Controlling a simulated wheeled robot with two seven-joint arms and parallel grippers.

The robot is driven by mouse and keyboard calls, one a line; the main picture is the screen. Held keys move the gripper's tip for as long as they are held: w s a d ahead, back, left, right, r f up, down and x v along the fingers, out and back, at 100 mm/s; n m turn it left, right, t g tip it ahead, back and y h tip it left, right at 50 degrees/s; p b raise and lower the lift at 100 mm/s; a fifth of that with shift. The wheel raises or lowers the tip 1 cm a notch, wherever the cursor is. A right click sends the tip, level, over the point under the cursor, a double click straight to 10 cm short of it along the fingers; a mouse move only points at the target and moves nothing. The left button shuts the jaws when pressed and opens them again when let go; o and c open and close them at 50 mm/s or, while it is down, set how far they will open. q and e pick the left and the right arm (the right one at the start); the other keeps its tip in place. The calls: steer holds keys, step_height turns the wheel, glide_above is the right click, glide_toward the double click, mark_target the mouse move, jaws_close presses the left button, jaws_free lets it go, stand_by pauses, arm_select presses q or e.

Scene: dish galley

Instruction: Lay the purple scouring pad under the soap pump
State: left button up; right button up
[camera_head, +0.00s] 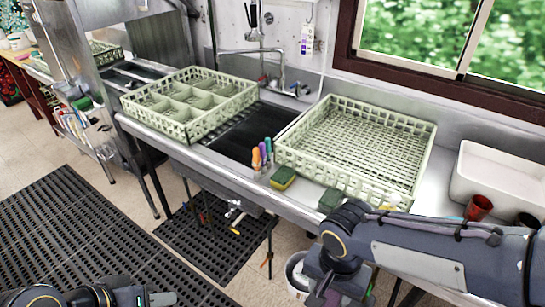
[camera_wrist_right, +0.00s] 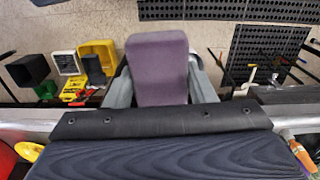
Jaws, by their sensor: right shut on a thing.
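The purple scouring pad (camera_wrist_right: 158,68) is between the two grey fingers of my right gripper (camera_wrist_right: 160,85) in the right wrist view, which are shut on it. In the head view my right gripper (camera_head: 326,291) is low at the bottom, in front of the counter edge, with only a little purple showing. A white bottle with a purple label, which looks like the soap pump (camera_head: 307,40), is on the back wall right of the tap. It is far from the pad. My left gripper (camera_head: 160,298) is at the bottom left edge, partly cut off, its opening unclear.
Two pale green racks (camera_head: 365,150) (camera_head: 190,103) flank the dark sink (camera_head: 240,133). Green-yellow sponges (camera_head: 283,178) (camera_head: 331,199) and coloured-handled tools (camera_head: 262,153) are near the counter's front edge. A white tub (camera_head: 497,180) and red cup (camera_head: 478,207) are at right.

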steer(key=w+d+f+n, duration=0.3)
steer(key=w+f, duration=0.3)
steer(key=w, duration=0.2)
steer(key=w+d+f+n, duration=0.3)
steer(key=w+d+f, duration=0.3)
steer(key=w, duration=0.1)
steer(key=shift+w+f, duration=0.15)
steer(key=shift+w, duration=0.2)
steer(key=shift+a, duration=0.1)
